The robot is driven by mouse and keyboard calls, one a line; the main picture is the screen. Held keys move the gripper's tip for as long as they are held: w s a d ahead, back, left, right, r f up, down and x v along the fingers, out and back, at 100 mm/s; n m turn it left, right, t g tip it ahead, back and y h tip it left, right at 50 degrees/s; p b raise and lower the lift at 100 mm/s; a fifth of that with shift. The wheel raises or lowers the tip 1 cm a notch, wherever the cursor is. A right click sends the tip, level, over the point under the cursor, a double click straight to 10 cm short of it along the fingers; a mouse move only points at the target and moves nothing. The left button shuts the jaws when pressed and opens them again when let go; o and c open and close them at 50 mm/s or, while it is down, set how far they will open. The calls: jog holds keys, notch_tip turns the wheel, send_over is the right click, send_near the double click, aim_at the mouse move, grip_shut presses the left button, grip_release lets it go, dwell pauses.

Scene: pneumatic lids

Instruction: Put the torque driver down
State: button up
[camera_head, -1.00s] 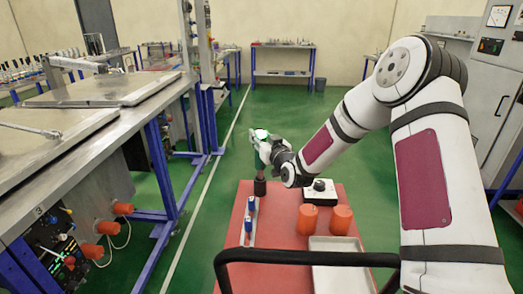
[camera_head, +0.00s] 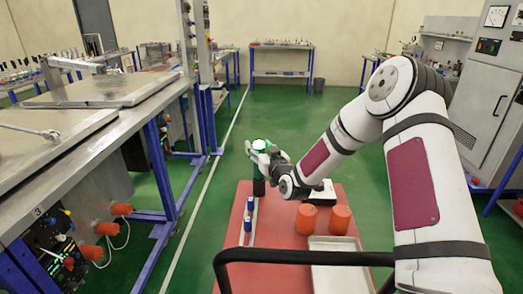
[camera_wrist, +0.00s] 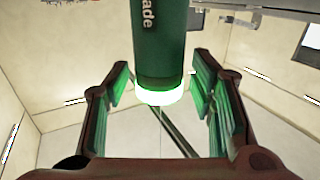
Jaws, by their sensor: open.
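The torque driver (camera_wrist: 160,45) is a dark green cylinder with light lettering and a bright white ring at its end. In the wrist view it is between my gripper's green-padded fingers (camera_wrist: 160,100), which are apart, with gaps at its sides. In the head view the driver (camera_head: 257,172) is upright at the far left of the red table top (camera_head: 275,270), over a dark round holder (camera_head: 259,188). My gripper (camera_head: 264,158) is around its upper part and partly hides it. I cannot see how deep its lower end sits.
Blue-topped pieces (camera_head: 248,225) stand in a row near the holder. Two orange cylinders (camera_head: 306,219) and a grey tray (camera_head: 338,243) are to the right. A white box (camera_head: 322,190) is behind them. A blue-legged workbench (camera_head: 165,170) stands at the left.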

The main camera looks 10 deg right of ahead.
jog(key=s+r+g+h, duration=0.1)
jog(key=s+r+g, duration=0.3)
jog(key=s, duration=1.3)
jog(key=s+r+m+g+h, duration=0.1)
jog(key=s+r+g, duration=0.3)
jog(key=s, duration=1.4)
jog(key=s+r+g, duration=0.5)
jog(key=s, duration=1.2)
jog(key=shift+s+d+m+g+h, duration=0.15)
jog(key=shift+s+m+g+h, duration=0.1)
jog(key=shift+m+g+h, duration=0.15)
jog(key=shift+r+p, duration=1)
